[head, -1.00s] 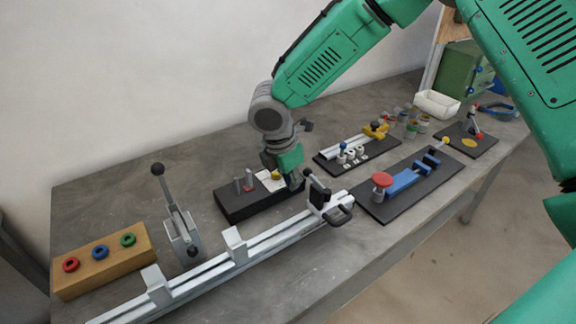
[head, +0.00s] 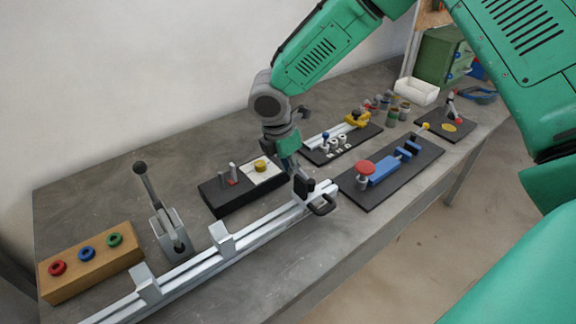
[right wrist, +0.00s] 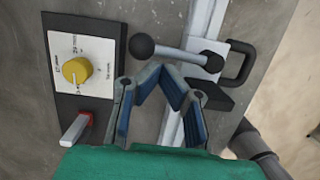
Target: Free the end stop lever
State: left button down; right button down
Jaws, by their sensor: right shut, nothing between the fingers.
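The end stop (head: 304,187) is a dark block at the right end of the silver rail, with a black loop handle (head: 322,205) beside it. In the right wrist view its lever (right wrist: 180,53) is a silver rod with a black ball knob (right wrist: 141,46), lying across the rail (right wrist: 202,20). My right gripper (head: 291,172) is just above and behind the end stop. In the right wrist view its blue-padded fingers (right wrist: 161,70) are shut and empty, their tips close to the rod; contact cannot be told. My left gripper is not in view.
A black box with a yellow dial (head: 260,166) and red switch lies close behind the rail. Another black-knobbed lever (head: 152,195) stands on the left. A blue clamp board (head: 395,172) is on the right. Bare bench lies in front of the rail.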

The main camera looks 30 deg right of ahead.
jog(key=s+d+m+g+y+p, duration=0.2)
jog(key=d+m+p, duration=0.5)
jog(key=m, duration=1)
jog(key=shift+s+d+m+g+p, duration=0.35)
jog(key=shift+s+m+g+p, duration=0.05)
jog(key=shift+p, duration=0.4)
